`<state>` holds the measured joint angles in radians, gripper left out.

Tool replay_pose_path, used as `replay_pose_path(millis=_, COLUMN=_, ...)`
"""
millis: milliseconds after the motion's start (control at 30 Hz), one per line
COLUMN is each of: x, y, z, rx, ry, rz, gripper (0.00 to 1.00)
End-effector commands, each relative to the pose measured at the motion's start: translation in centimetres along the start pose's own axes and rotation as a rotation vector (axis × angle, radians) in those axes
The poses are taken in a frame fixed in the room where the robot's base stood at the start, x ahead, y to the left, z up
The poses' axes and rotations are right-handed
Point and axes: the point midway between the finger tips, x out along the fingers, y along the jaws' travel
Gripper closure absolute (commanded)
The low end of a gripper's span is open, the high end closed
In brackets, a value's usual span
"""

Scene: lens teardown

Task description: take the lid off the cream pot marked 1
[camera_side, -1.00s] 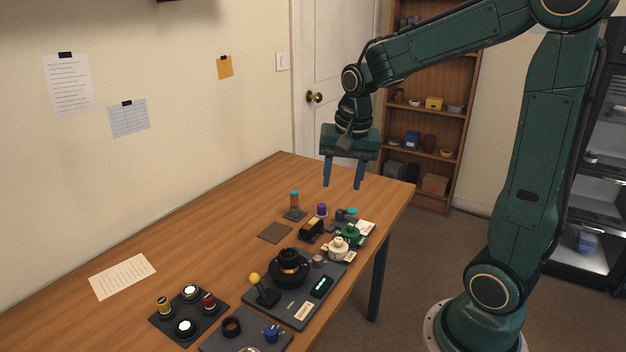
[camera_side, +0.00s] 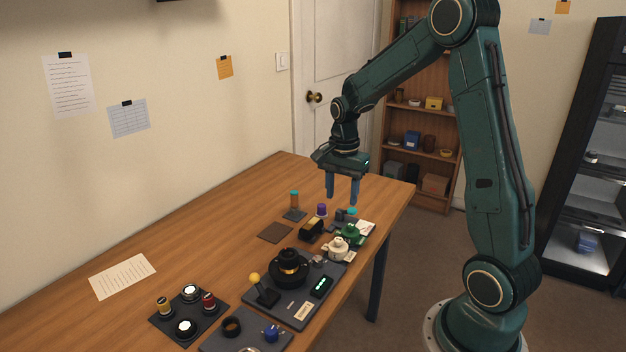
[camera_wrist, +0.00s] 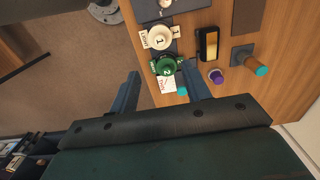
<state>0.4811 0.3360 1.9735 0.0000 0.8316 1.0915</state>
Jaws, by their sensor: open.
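The cream pot marked 1 (camera_side: 339,249) stands near the table's right edge in the side view, with a lid and knob on top. In the wrist view the cream pot (camera_wrist: 158,37) shows from above with a "1" tag beside it. A green pot (camera_side: 350,234) marked 2 stands right behind it; it also shows in the wrist view (camera_wrist: 165,66). My gripper (camera_side: 342,200) is open and empty, fingers pointing down, above the far end of the table beyond both pots. In the wrist view its fingers (camera_wrist: 160,88) are apart, with the green pot near the gap.
A black lens assembly (camera_side: 289,268) and a yellow-knobbed lever (camera_side: 264,291) stand in front of the pots. A black box (camera_side: 311,228), a purple-topped piece (camera_side: 321,210) and a teal-topped post (camera_side: 294,203) stand nearby. The table's left side is mostly clear.

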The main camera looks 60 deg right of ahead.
Motion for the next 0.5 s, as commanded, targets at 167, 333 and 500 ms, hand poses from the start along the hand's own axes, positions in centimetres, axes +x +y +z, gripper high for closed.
replay_pose_path(millis=167, x=2.2, y=0.1, z=0.1, rx=-0.001, ry=-0.002, rz=0.004, gripper=0.52)
replay_pose_path(millis=333, x=4.8, y=0.1, z=0.1, rx=-0.002, ry=-0.003, rz=0.005, gripper=0.52)
replay_pose_path(millis=500, x=6.9, y=0.1, z=0.1, rx=-0.002, ry=-0.002, rz=0.003, gripper=0.52)
